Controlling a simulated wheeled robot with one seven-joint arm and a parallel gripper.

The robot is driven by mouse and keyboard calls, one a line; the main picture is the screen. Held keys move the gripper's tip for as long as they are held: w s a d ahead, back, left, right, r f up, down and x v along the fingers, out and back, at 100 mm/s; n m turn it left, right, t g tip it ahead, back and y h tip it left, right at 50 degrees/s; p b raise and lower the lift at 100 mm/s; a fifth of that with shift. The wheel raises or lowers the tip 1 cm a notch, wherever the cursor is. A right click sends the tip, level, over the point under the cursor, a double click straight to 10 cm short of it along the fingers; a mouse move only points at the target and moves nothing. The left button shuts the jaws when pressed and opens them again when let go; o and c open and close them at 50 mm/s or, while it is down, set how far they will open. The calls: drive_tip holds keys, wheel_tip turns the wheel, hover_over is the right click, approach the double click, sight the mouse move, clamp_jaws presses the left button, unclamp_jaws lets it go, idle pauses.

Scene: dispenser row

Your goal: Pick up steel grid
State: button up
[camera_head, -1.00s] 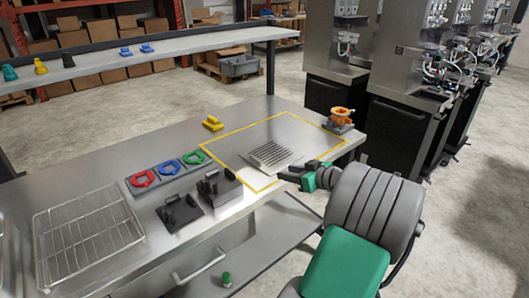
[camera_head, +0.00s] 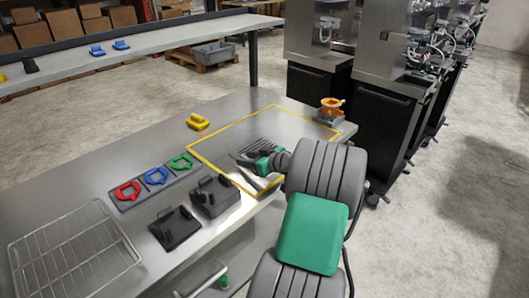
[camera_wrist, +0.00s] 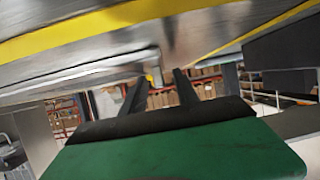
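The grid cannot be made out surely in the wrist view.
The steel bench (camera_head: 110,185) carries a wire rack (camera_head: 75,250), red (camera_head: 128,191), blue (camera_head: 156,176) and green (camera_head: 182,162) rings, dark holders (camera_head: 175,227), a yellow piece (camera_head: 198,122) and an orange-topped device (camera_head: 331,110). Dispensers (camera_head: 350,105) stand behind at right.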

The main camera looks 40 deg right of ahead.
drive_tip(key=shift+c, duration=0.4)
clamp_jaws()
idle(1.0)
